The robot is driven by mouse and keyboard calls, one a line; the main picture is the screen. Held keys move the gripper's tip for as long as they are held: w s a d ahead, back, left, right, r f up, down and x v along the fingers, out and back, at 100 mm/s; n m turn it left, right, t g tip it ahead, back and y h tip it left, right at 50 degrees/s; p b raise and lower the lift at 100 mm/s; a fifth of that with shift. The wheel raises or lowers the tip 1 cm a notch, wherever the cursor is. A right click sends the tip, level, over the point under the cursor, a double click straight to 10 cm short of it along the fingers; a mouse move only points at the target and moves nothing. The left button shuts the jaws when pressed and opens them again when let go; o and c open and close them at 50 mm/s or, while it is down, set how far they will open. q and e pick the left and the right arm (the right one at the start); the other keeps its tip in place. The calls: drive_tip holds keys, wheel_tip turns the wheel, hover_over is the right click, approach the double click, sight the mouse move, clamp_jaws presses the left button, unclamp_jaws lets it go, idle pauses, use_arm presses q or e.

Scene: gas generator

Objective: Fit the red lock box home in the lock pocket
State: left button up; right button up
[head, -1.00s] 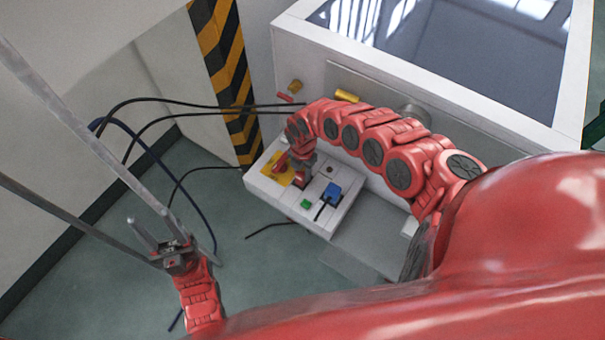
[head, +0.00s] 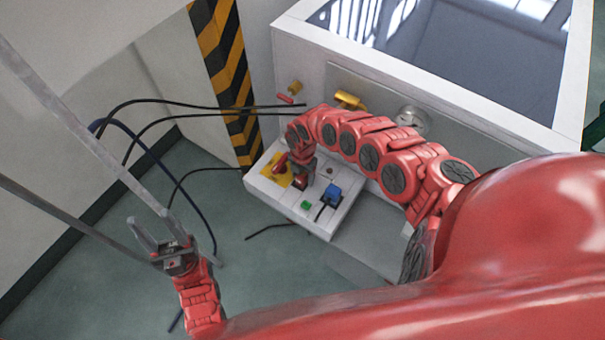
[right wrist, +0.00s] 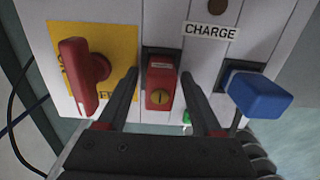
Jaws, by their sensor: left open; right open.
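The red lock box (right wrist: 160,90) with a brass key face sits upright at a dark-edged pocket (right wrist: 146,60) in the white panel. It also shows small in the head view (head: 300,181). How deep it sits is hard to tell. My right gripper (right wrist: 159,76) is open, with one dark finger on each side of the box and gaps beside it. In the head view the right gripper (head: 304,167) is partly covered by its own wrist. My left gripper (head: 152,224) is open and empty, away from the panel at lower left.
A red rotary handle (right wrist: 85,75) on a yellow plate stands left of the box. A blue connector (right wrist: 260,95) sticks out to the right, below the CHARGE label (right wrist: 211,31). A green button (right wrist: 187,118) is low on the panel. Black cables (head: 160,110) hang at left.

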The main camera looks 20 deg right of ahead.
drive_tip(key=shift+r, duration=0.55)
wheel_tip(320, 180, up, 7)
drive_tip(key=shift+d+f, duration=0.1)
drive_tip(key=shift+f, duration=0.05)
wheel_tip(320, 180, up, 4)
drive_tip(key=p, duration=0.4)
drive_tip(key=shift+r, duration=0.25)
